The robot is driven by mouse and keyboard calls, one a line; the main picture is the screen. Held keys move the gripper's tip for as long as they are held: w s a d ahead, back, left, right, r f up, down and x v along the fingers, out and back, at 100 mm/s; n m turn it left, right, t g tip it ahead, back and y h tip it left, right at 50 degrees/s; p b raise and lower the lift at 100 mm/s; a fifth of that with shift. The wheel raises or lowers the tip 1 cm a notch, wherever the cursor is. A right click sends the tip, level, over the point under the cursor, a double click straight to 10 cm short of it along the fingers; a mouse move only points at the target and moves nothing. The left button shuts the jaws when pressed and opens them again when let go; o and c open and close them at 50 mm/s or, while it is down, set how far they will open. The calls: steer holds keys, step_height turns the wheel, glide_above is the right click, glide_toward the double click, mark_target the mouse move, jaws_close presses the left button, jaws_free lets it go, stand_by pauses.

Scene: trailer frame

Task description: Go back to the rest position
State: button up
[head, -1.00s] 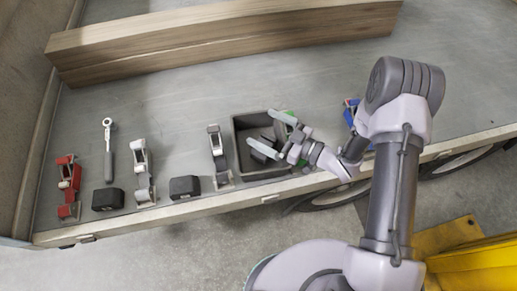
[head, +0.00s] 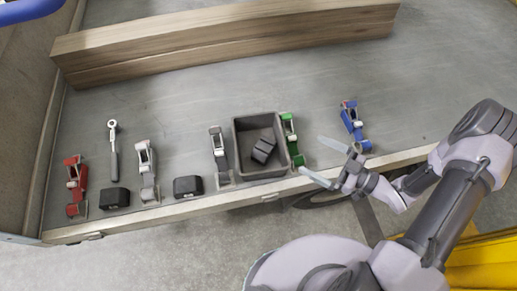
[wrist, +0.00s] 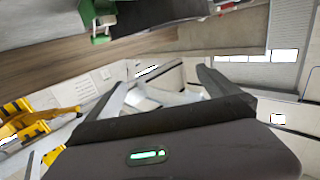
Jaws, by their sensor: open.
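My gripper (head: 326,161) is open and empty in the head view. It hangs over the front edge of the trailer bed, right of the grey bin and below the blue ratchet strap. In the wrist view its two fingers (wrist: 163,90) are spread with nothing between them. My arm reaches in from the right of the head view.
A grey bin (head: 242,168) holding dark blocks (head: 263,150) stands near the bed's edge. A green strap (head: 291,139), blue strap (head: 354,125), red strap (head: 75,186), grey straps, black blocks and a wrench (head: 113,150) lie about. Wooden beams (head: 220,41) lie behind.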

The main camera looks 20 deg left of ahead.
steer(key=w+d+r+m+t+h, duration=0.2)
steer(key=w+d+r+t+h, duration=0.15)
steer(key=w, duration=0.45)
steer(key=w+d+r+m+t+h, duration=0.25)
steer(key=w+r+h, duration=0.2)
steer(key=w, duration=0.25)
steer(key=d+r+m+h, duration=0.5)
steer(key=d+r+h, duration=0.3)
steer(key=r, duration=0.4)
steer(key=s+d+r+m+g+h, duration=0.1)
steer(key=s+r+m+h, duration=0.2)
steer(key=s+r+m, duration=0.65)
steer(key=s+a+g+y, duration=0.1)
steer(key=s+a, duration=0.2)
steer(key=s, duration=0.3)
steer(key=s+a+g+y, duration=0.1)
steer(key=s+a, duration=0.2)
steer(key=s, duration=0.3)
steer(key=s+a+f+g+y, duration=0.1)
steer(key=s+a+y, duration=0.1)
steer(key=s, duration=0.5)
steer(key=shift+a+m, duration=0.3)
steer(key=shift+a, duration=0.6)
